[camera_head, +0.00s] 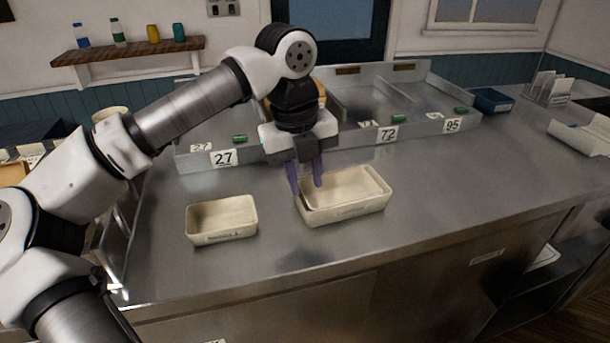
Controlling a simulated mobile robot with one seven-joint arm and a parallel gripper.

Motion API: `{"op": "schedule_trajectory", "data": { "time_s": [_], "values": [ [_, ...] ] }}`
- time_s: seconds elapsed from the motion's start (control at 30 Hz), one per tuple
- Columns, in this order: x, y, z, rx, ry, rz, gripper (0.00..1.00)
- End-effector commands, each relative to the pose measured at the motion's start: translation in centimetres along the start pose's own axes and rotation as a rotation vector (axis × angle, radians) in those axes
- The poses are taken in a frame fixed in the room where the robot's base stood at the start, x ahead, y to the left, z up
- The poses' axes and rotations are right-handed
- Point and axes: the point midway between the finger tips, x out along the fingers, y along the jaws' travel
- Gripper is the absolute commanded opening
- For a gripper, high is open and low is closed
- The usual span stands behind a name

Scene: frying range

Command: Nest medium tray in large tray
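A large cream tray (347,216) stands on the steel counter, right of the middle. A slightly smaller cream tray (350,187), which looks like the medium one, sits inside it, its rim close to the large tray's rim; I cannot tell if it is fully seated. My gripper (306,187) points down at the left end of these trays. Its two purple fingers are apart, with a visible gap and nothing seen between them. The fingertips are at about rim height; whether they touch a tray is unclear.
A smaller cream tray (222,238) stands apart on the left of the counter. Behind are metal bins with number cards (386,134) and small green items. A blue container (492,100) is at the back right. The counter's right side (450,190) is clear.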

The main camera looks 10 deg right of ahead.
Motion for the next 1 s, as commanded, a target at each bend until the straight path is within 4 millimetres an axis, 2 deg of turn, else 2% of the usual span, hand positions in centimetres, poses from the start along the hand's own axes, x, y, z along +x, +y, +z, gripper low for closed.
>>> {"op": "schedule_trajectory", "data": {
  "time_s": [0.17,0.4,0.6,0.8,1.0],
  "values": [
    [-2.2,0.0,0.1,-0.002,-0.004,-0.001,0.27],
    [-7.8,-0.1,0.1,-0.003,-0.005,-0.001,0.27],
    [-11.6,0.0,0.0,-0.001,-0.003,-0.001,0.27],
    [-13.4,0.0,0.0,-0.001,-0.001,0.0,0.27],
    [-13.7,0.0,0.0,0.001,0.0,0.0,0.27]
  ]
}}
